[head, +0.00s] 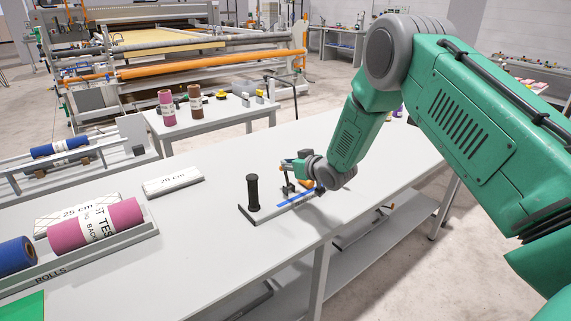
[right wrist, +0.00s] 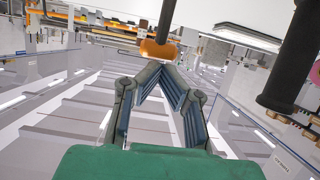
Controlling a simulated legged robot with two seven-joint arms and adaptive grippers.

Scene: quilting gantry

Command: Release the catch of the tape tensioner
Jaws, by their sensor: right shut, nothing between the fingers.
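The tape tensioner (head: 265,213) lies on the white table, a low grey base with a blue strip along it. An upright black handle (head: 253,193) stands at its left end, and also shows at the right of the right wrist view (right wrist: 292,62). My right gripper (head: 295,165) is over the tensioner's far right part. In the right wrist view its fingers (right wrist: 159,71) are shut and empty. An orange knob (right wrist: 158,50) on a dark rod is just beyond the fingertips; I cannot tell whether they touch. My wrist partly hides the mechanism in the head view. My left gripper is out of view.
A grey rolls tray (head: 110,245) holds a pink roll (head: 95,224) and a blue roll (head: 14,255). A smaller table (head: 205,122) stands behind. The table around the tensioner is largely clear.

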